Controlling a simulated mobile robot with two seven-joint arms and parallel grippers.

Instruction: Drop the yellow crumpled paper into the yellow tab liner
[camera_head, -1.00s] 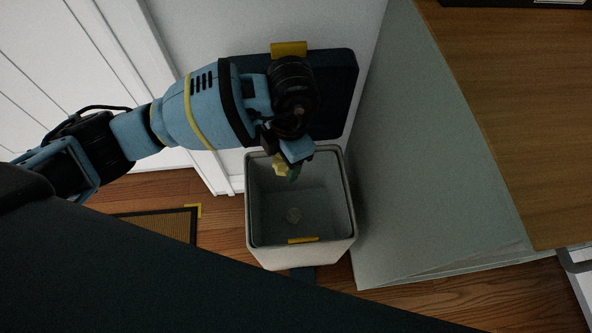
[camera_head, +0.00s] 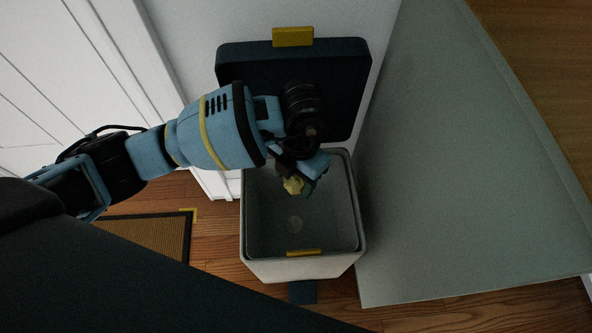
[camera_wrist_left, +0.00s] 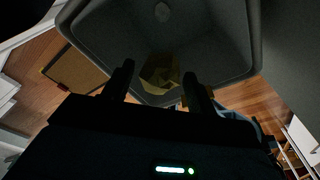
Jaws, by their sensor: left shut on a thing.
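The yellow crumpled paper (camera_head: 293,185) is held at the tip of my left gripper (camera_head: 305,182), over the open bin. In the left wrist view the paper (camera_wrist_left: 160,72) sits between the two dark fingers of the left gripper (camera_wrist_left: 160,82), with the bin's inside beyond it. The bin has a white outer body and a grey liner (camera_head: 265,215) with a yellow tab (camera_head: 304,252) on its near rim. A small pale round spot (camera_head: 295,223) shows on the liner's floor. My right gripper is not in view.
The bin's dark lid (camera_head: 345,75), with a yellow tab (camera_head: 292,37), stands raised behind it against the wall. A grey-green panel (camera_head: 440,190) is close on the right. A brown mat (camera_head: 150,236) lies on the wood floor at left. A dark pedal (camera_head: 303,292) is in front.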

